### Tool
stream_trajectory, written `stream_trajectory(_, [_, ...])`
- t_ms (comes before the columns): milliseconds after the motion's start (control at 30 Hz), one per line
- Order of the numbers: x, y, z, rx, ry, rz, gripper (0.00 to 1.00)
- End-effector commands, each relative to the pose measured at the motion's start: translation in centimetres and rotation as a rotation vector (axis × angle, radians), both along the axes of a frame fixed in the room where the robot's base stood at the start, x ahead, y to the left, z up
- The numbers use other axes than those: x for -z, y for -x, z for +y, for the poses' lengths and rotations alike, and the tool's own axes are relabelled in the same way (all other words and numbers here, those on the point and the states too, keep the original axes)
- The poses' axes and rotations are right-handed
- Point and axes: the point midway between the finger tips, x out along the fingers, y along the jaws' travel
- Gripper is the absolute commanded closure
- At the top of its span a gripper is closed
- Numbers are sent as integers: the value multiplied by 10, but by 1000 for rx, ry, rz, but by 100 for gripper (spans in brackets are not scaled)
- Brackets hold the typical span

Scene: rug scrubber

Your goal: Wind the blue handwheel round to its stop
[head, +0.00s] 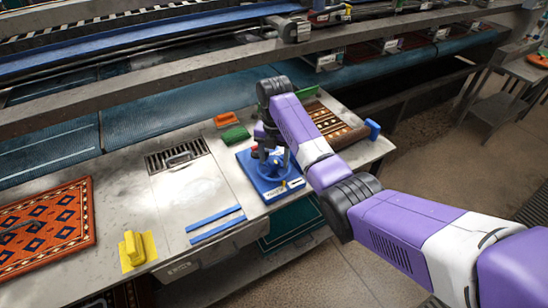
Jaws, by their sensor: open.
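The blue handwheel is mostly hidden under the end of my arm. A blue base plate (256,188) with a small label lies on the bench, and a blue round fitting (272,168) shows on it beneath my wrist. I cannot tell how far the wheel is turned. My gripper (275,157) points down over this fitting, open, with its fingers small and partly hidden by my arm. I cannot tell whether the fingers touch the wheel.
A green brush (234,134) and an orange block (226,119) lie behind the plate. A rolled patterned rug (335,128) and a blue block (373,129) are at right. A yellow brush (132,248), red rug (45,227) and blue strips (215,219) are left. A rail runs above.

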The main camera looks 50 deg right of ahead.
Motion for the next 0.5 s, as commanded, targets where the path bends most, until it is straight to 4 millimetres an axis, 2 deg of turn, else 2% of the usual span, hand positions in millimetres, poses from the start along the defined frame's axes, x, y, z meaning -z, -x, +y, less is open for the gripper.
stream_trajectory(167, [0, 0, 0, 0, 0, 0, 41])
stream_trajectory(400, [0, 0, 0, 0, 1, 0, 88])
stream_trajectory(467, [0, 0, 0, 0, 0, -1, 100])
stream_trajectory(500, [0, 0, 0, 0, 1, 0, 100])
